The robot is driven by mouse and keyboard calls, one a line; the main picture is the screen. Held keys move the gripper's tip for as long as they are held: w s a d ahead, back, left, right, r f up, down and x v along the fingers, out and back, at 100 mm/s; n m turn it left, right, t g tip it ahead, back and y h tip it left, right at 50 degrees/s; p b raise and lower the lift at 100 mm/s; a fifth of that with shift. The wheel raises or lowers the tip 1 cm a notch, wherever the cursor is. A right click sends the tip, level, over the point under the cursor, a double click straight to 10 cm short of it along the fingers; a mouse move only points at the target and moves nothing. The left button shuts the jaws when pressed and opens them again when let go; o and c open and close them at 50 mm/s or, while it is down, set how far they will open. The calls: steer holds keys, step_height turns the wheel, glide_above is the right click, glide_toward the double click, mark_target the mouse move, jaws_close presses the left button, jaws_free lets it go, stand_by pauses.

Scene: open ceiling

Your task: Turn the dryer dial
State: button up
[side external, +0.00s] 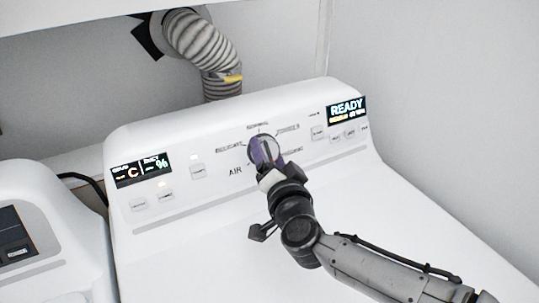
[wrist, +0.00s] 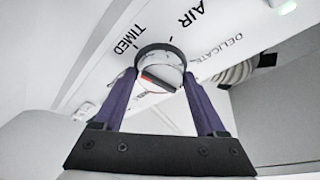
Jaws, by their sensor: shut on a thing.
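The dryer dial (side external: 265,150) is a round knob in the middle of the white dryer's control panel, with printed labels around it such as AIR and DELICATE. In the wrist view the dial (wrist: 161,72) shows as a dark ring with a pale, shiny face, between my fingertips. My gripper (side external: 262,153) has purple fingers and reaches the dial from the front. In the wrist view my gripper (wrist: 160,85) has one finger on each side of the dial, shut on it. The fingers and wrist partly hide the dial in the side view.
The dryer's panel (side external: 190,130) carries a left display (side external: 141,170), a right display (side external: 347,109) reading READY, and several small buttons. A ribbed vent hose (side external: 200,45) rises behind it. Another white machine (side external: 45,235) stands at the left. The dryer's top is clear apart from my arm above it.

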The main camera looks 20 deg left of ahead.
steer(key=shift+m, duration=0.6)
steer(key=shift+h, duration=0.4)
steer(key=o, duration=1.3)
steer(key=shift+s, duration=0.1)
